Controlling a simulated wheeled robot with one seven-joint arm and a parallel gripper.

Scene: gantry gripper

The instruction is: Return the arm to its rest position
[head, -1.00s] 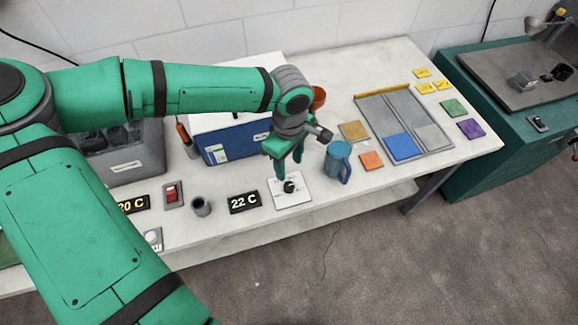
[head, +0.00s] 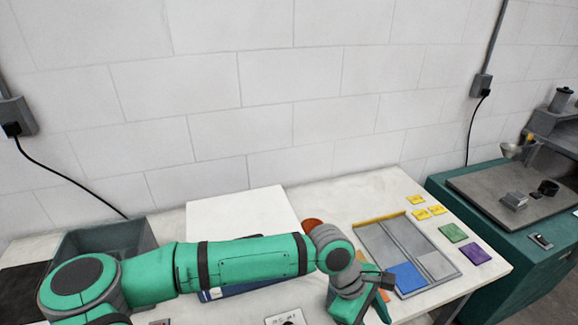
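My green arm reaches across the white bench (head: 345,200) from the lower left. My gripper (head: 350,312) hangs at the bottom edge, right of the white dial plate (head: 284,317). Its fingertips are not clearly shown, so its opening cannot be judged. The plate is partly cut off by the bottom edge. The blue mug is not visible.
A tray with a blue tile (head: 407,278) lies right of my gripper. An orange tile (head: 385,295) is close beside it. A white-topped box (head: 240,210) and a grey bin (head: 105,238) stand behind my arm. A green cabinet (head: 500,225) is at the right.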

